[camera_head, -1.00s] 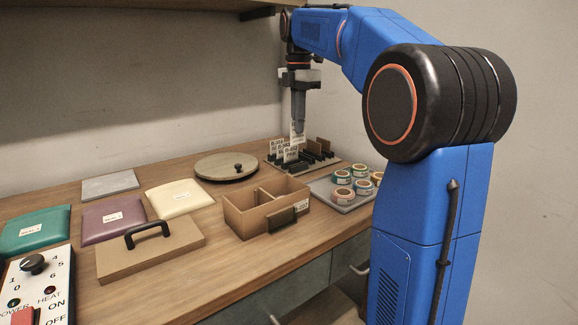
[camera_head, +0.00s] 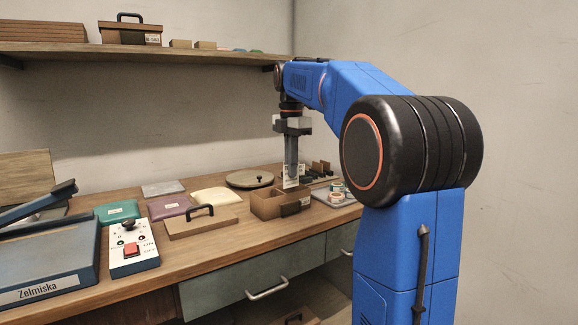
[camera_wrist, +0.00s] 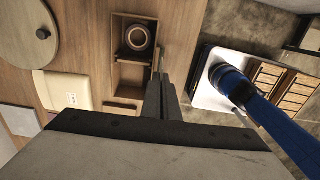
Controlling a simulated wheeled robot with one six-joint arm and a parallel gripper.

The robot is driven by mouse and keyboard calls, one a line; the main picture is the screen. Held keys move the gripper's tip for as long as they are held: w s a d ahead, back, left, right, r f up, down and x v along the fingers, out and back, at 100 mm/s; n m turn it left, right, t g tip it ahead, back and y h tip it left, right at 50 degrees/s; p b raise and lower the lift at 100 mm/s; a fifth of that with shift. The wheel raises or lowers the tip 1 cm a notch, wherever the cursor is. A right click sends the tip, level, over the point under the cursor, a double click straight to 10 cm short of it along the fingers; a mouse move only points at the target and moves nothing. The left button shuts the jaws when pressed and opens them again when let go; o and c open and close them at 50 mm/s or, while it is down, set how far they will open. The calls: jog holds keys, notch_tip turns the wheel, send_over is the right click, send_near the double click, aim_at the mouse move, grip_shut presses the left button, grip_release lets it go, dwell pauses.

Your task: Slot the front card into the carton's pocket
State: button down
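A small white printed card (camera_head: 289,183) is in my gripper (camera_head: 291,173) in the head view, just above the back part of the brown open carton (camera_head: 265,207). The gripper fingers look closed on the card's upper part. The carton has two compartments, with a dark pocket on its front wall. In the wrist view the carton (camera_wrist: 117,74) lies beyond the fingers (camera_wrist: 160,84), which are close together beside its wall. A tape roll (camera_wrist: 137,38) sits in one compartment. The card is mostly hidden by the fingers there.
A card rack (camera_head: 318,173) and a tray of tape rolls (camera_head: 335,197) stand right of the carton. A handled lid (camera_head: 203,223) lies left, with coloured pouches (camera_head: 168,207) behind. A switch box (camera_head: 133,252) stands front left. A shelf (camera_head: 150,50) runs above.

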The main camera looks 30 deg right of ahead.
jog(key=shift+f, duration=3.35)
jog(key=c, duration=2)
grip_release()
notch_tip(320, 180, up, 17)
jog(key=shift+r, duration=0.15)
